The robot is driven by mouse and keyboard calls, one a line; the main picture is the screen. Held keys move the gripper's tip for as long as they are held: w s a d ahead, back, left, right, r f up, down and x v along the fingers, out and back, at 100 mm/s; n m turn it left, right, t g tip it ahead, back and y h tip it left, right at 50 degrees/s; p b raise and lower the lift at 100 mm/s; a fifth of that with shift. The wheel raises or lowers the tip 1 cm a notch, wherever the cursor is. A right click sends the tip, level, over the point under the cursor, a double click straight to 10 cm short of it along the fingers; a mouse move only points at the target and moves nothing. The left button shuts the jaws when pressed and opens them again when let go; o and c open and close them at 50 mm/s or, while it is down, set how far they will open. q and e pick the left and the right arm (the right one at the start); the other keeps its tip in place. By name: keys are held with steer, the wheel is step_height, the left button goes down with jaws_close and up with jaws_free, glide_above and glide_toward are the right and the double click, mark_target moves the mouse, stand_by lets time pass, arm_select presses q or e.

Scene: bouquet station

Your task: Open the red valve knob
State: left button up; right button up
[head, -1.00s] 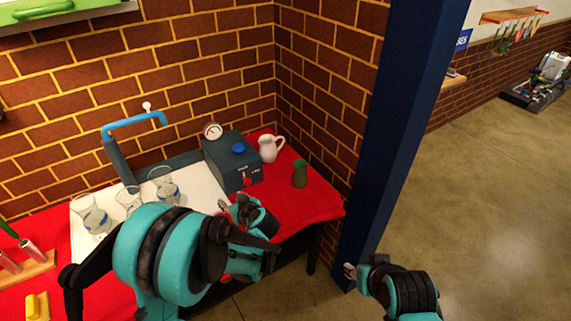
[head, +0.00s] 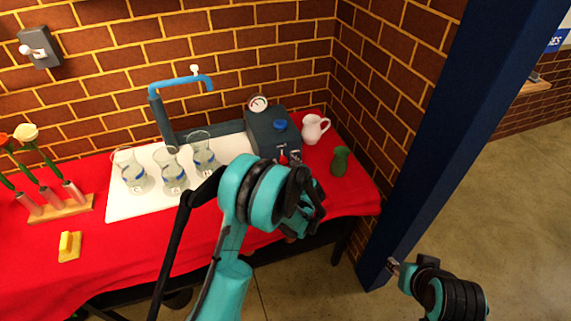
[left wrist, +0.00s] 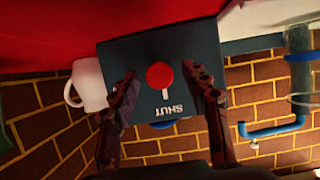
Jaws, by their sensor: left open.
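The red valve knob (left wrist: 159,75) sits on the front of a dark box (left wrist: 140,50), with a white mark on the side towards the upside-down word SHUT. The knob also shows in the head view (head: 283,160), just above my left arm. My left gripper (left wrist: 164,88) is open, its fingers on either side of the knob in the wrist view; no contact shows. In the head view my arm largely hides that gripper. My right gripper (head: 393,266) is at the lower right, away from the table; its jaws are too small to read.
The box stands on a red-covered table (head: 100,265), with a gauge (head: 258,103) and blue knob (head: 280,125). A white jug (head: 313,129) and green vase (head: 340,161) stand right of it. Several glass vases stand left. A blue pillar (head: 430,130) is at right.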

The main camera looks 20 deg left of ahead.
arm_select(q)
jaws_close()
steer(key=shift+y, duration=0.3)
steer(key=m, duration=0.1)
steer(key=m+g+y, duration=0.1)
steer(key=m, duration=0.1)
steer(key=shift+w+d, duration=0.15)
steer(key=shift+d, duration=0.05)
steer(key=m+y, duration=0.2)
steer(key=m, duration=0.1)
steer(key=shift+w+d+f+g, duration=0.1)
steer(key=shift+f+g, duration=0.05)
steer(key=shift+g, duration=0.15)
steer(key=m+y, duration=0.2)
steer(key=m, duration=0.1)
steer(key=shift+d+f+m, duration=0.1)
steer(key=shift+f+m, duration=0.1)
steer(key=shift+m, duration=0.1)
steer(key=m+y, duration=0.1)
steer(key=m, duration=0.2)
steer(key=shift+f+m+y, duration=0.1)
steer(key=shift+m+y, duration=0.2)
steer(key=shift+y, duration=0.1)
